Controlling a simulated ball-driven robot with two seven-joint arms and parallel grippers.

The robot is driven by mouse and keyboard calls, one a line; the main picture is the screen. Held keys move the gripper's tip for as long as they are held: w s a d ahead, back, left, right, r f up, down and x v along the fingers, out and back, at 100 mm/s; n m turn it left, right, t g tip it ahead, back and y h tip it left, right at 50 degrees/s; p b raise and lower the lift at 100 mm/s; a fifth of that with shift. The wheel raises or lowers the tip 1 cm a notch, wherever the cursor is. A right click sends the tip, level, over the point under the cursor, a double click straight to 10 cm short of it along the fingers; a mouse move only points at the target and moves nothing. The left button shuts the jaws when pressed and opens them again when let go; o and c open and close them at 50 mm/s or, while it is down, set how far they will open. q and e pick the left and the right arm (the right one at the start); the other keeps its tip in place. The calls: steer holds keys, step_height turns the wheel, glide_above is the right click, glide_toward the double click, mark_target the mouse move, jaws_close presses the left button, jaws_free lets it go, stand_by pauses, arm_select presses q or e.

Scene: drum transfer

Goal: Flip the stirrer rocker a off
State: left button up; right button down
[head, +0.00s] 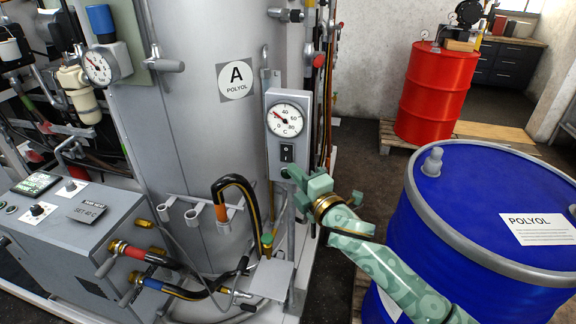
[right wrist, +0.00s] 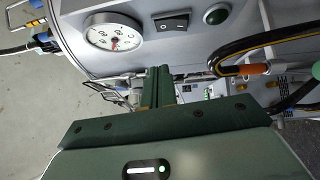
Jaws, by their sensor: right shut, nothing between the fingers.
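The stirrer rocker (head: 287,152) is a small black switch on a grey control box (head: 273,102) in front of the tank marked A. It sits under a round dial (head: 286,119). In the right wrist view the rocker (right wrist: 172,22) lies between the dial (right wrist: 113,32) and a round green lamp or button (right wrist: 216,15). My right gripper (head: 291,173) is just below the rocker in the head view. In the wrist view its fingers (right wrist: 160,72) are together and empty, with a visible gap to the rocker. Which side of the rocker is pressed is too small to tell. My left gripper is out of view.
A blue polyol drum (head: 481,215) stands at the right, close to my right arm. A red drum (head: 435,92) is behind it. Below and left of the box are a curved black hose (head: 238,182) and a grey heater unit (head: 75,232). Hoses hang behind the box.

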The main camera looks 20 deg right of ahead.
steer(key=v, duration=0.2)
steer(key=r+v, duration=0.1)
steer(key=v, duration=0.2)
steer(key=shift+s+a, duration=0.15)
